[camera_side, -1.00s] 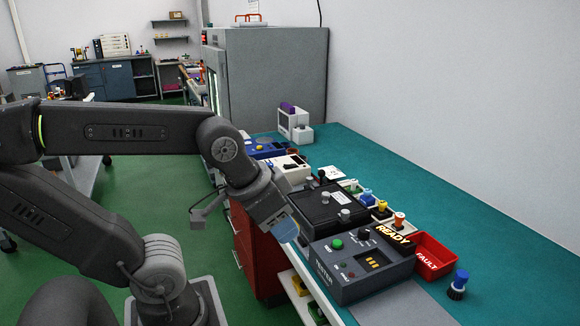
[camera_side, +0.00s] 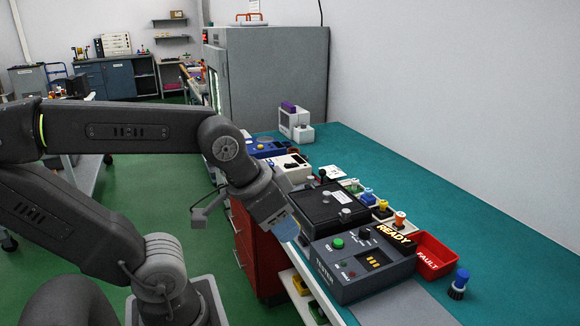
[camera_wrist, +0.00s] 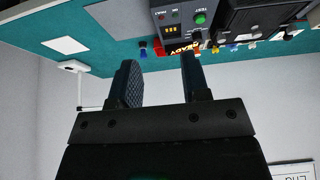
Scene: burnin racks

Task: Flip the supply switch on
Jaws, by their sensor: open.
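No switch marked as the supply switch can be made out. A white instrument box (camera_side: 288,167) with small dark parts on top and a blue instrument (camera_side: 262,149) stand on the bench behind my gripper; their controls are too small to read. A dark grey tester (camera_side: 362,262) with a green button stands at the bench's front; it also shows in the wrist view (camera_wrist: 182,18). My gripper (camera_side: 284,230) is tilted down beside the bench's left edge, left of the black box. In the wrist view its two fingers (camera_wrist: 160,78) are apart, with nothing between them.
A black lidded box (camera_side: 332,208) lies behind the tester. A READY tray (camera_side: 393,235), a red FAULT tray (camera_side: 436,256), several coloured knobbed parts and a blue brush (camera_side: 459,283) are to the right. A grey cabinet (camera_side: 280,80) stands behind. The bench's right side (camera_side: 500,262) is clear.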

